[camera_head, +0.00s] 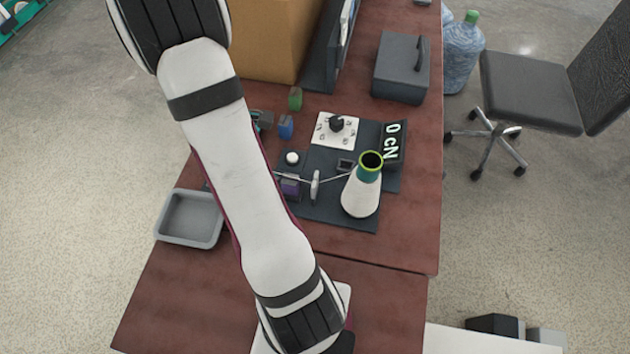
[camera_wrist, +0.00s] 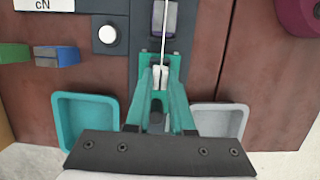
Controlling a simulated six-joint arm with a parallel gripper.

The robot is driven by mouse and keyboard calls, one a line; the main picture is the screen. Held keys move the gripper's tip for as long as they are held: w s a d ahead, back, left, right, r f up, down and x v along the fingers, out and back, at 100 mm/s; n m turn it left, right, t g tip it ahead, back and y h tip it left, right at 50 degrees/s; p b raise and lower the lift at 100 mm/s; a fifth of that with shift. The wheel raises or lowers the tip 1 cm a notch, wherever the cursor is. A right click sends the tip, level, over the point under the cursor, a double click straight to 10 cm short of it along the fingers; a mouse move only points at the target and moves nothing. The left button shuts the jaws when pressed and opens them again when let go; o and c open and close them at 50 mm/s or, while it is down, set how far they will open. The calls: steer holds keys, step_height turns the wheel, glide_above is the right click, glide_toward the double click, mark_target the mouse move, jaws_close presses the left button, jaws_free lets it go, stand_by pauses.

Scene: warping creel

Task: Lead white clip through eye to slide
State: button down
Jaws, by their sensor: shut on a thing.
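In the wrist view, my gripper (camera_wrist: 161,76) has teal fingers shut on the small white clip (camera_wrist: 157,79). A white thread (camera_wrist: 164,40) runs from the clip up the picture, over a purple block (camera_wrist: 170,19) in a dark holder, which may be the slide. My gripper and the clip are hidden behind my arm there.
A dark board (camera_head: 345,215) carries the cone, a white dial plate (camera_head: 349,130), a "0 cN" display (camera_head: 392,142) and a white button (camera_head: 292,158). A teal tray (camera_wrist: 60,120) and grey tray (camera_wrist: 240,125) flank my gripper. Blue (camera_head: 285,127) and green (camera_head: 295,99) blocks stand behind.

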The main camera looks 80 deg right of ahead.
steer(key=shift+f, duration=0.1)
stand_by(0.3)
steer(key=shift+f, duration=0.7)
steer(key=shift+f, duration=0.35)
steer(key=shift+c, duration=2.3)
jaws_free()
steer(key=v, duration=0.7)
steer(key=shift+r, duration=0.15)
